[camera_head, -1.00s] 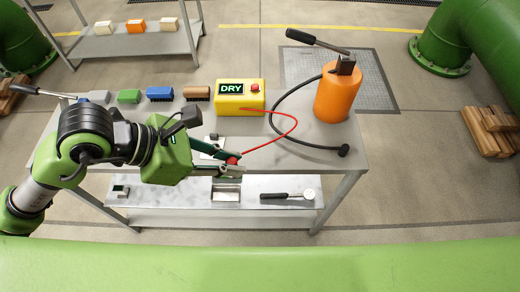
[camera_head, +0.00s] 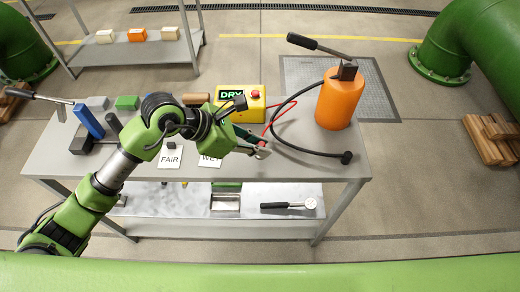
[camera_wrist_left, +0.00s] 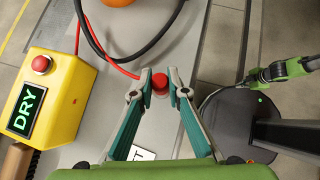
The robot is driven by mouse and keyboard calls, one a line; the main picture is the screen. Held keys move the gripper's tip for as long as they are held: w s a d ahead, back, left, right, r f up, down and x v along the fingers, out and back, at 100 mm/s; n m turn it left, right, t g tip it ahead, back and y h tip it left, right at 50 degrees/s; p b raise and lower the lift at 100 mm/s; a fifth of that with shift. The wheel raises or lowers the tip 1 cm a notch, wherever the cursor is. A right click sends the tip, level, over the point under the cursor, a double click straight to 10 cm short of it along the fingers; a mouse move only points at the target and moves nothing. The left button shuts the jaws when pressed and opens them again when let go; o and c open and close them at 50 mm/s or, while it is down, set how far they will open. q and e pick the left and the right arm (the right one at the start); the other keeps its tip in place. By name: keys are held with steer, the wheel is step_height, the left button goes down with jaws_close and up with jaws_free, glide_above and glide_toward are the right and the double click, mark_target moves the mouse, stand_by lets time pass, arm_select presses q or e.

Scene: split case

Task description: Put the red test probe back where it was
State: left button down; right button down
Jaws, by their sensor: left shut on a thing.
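My left gripper (camera_head: 262,150) is shut on the red test probe (camera_wrist_left: 160,82); the probe's red end shows between the fingertips in the left wrist view. In the head view the gripper is over the table's front right part, in front of the yellow tester box (camera_head: 240,105). The box also shows in the left wrist view (camera_wrist_left: 62,92), with a red button and a display reading DRY. A red cable (camera_head: 283,104) runs from the box area toward the probe. What may be my right gripper (camera_wrist_left: 256,77) shows small at the right of the left wrist view; its jaws are unclear.
An orange cylinder (camera_head: 338,105) with a black hose (camera_head: 300,140) stands right of the tester. Cards reading FAIR (camera_head: 171,158) and WET (camera_head: 209,160) lie near the front edge. A lower shelf (camera_head: 270,195) holds a gauge.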

arm_select(q)
steer(key=f, duration=0.2)
steer(key=f+p, duration=0.1)
steer(key=shift+w+d+f, duration=0.15)
steer(key=shift+w, duration=0.1)
steer(key=shift+f, duration=0.15)
steer(key=shift+f, duration=0.1)
steer(key=shift+f+b, duration=0.15)
steer(key=shift+b, duration=0.15)
steer(key=c, duration=2)
jaws_free()
